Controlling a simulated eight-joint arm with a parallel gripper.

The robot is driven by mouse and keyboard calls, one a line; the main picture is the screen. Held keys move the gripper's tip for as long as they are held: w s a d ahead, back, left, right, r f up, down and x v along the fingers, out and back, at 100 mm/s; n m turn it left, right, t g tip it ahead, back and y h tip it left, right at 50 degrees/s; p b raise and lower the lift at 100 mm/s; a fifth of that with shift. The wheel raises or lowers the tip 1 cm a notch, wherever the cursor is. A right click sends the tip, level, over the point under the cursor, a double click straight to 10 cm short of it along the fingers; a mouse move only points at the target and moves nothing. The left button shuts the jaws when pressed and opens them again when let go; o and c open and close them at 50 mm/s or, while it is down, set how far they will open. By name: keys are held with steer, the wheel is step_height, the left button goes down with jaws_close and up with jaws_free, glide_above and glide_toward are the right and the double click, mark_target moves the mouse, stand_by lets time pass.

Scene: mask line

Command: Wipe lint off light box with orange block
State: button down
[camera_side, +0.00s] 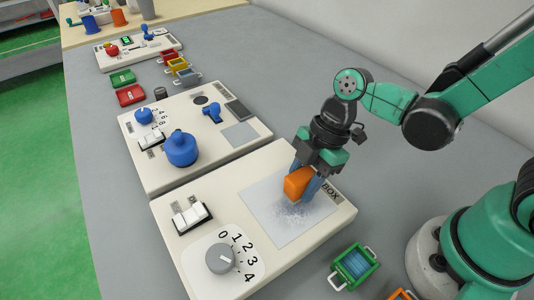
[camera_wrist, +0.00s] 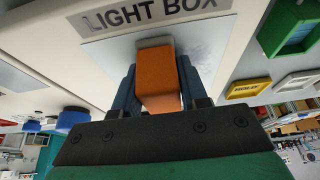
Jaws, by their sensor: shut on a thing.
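The light box (camera_side: 185,245) is the cream panel nearest the camera, with a pale glowing square plate (camera_side: 262,228) on top. Grey speckled lint (camera_side: 292,214) lies on the plate, mostly just below the orange block. My gripper (camera_side: 304,186) is shut on the orange block (camera_side: 296,183), over the upper right part of the plate. In the wrist view the orange block (camera_wrist: 158,75) sits between the two blue fingers, and its pale far end is at or close to the plate. I cannot tell whether it touches. The "LIGHT BOX" label (camera_wrist: 155,14) shows beyond it.
The light box also carries a grey dial (camera_side: 220,258) and white switches (camera_side: 191,216). A second panel (camera_side: 160,178) with a blue knob (camera_side: 181,149) stands behind it. A green tray (camera_side: 353,266) is at the right front. Grey table is bare along the left.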

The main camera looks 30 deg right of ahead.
mark_target(264, 223)
steer(key=shift+d, duration=0.85)
steer(key=shift+s, duration=0.5)
steer(key=shift+s+a, duration=0.15)
steer(key=shift+a, duration=3.95)
steer(key=shift+a+r, duration=0.15)
steer(key=shift+a, duration=0.05)
step_height(264, 223, up, 8)
steer(key=shift+d, duration=0.1)
